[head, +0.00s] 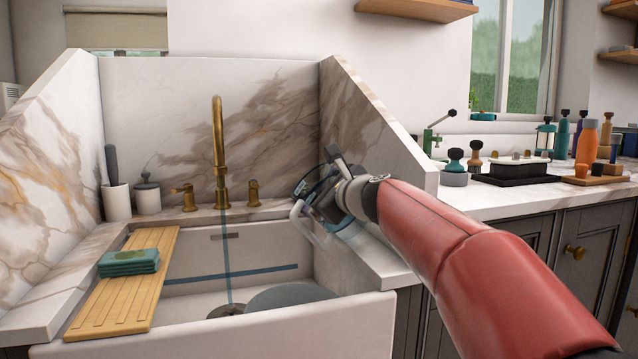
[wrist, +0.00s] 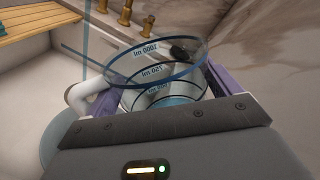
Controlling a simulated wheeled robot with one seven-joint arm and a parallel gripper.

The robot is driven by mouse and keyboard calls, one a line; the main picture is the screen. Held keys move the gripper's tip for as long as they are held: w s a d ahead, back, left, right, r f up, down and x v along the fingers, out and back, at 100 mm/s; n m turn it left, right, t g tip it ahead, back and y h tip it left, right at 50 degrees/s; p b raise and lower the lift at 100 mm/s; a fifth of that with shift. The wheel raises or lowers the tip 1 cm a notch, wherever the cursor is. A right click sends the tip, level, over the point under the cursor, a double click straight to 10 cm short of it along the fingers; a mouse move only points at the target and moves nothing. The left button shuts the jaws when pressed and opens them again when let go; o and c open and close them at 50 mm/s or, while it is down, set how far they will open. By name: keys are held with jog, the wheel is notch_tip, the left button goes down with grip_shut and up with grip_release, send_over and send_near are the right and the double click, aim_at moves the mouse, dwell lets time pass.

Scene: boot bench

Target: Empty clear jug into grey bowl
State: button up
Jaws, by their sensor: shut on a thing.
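My gripper (head: 328,203) is over the right side of the sink. In the wrist view its purple fingers are shut around the clear jug (wrist: 160,72). The jug has a blue rim, volume marks and a white handle on its left. It is held above the sink and looks tilted in the head view, its rim towards the upper left. Pale blue liquid seems to show low inside it. The grey bowl (head: 290,297) seems to be the grey round shape in the sink, below and left of my gripper. The sink's front wall hides part of it.
A brass tap (head: 219,150) stands behind the sink, with a thin blue stream falling to the drain (head: 227,311). A wooden board (head: 125,290) with a green sponge or cloth (head: 129,261) spans the left side. A marble side wall (head: 365,125) rises behind my gripper.

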aim_at(303, 189)
jog(key=n, duration=0.1)
jog(key=n+p, duration=0.1)
jog(key=n+h, duration=0.1)
jog(key=shift+s+a+r+n, duration=0.15)
jog(key=shift+a+r+n, duration=0.15)
jog(key=shift+a+r, duration=0.05)
jog(key=n+p, duration=0.1)
jog(key=a+n+h+p, duration=0.1)
jog(key=shift+s+n+p, duration=0.1)
jog(key=shift+n+p, duration=0.2)
jog(key=shift+n, duration=0.1)
jog(key=shift+s+a+n+h+p, duration=0.1)
jog(key=shift+a+n+h+p, duration=0.3)
jog(key=shift+n+p, duration=0.55)
jog(key=shift+s+a+f, duration=0.1)
jog(key=shift+a+f, duration=0.1)
jog(key=shift+n+p, duration=0.3)
jog(key=shift+n, duration=0.05)
dwell(0.6)
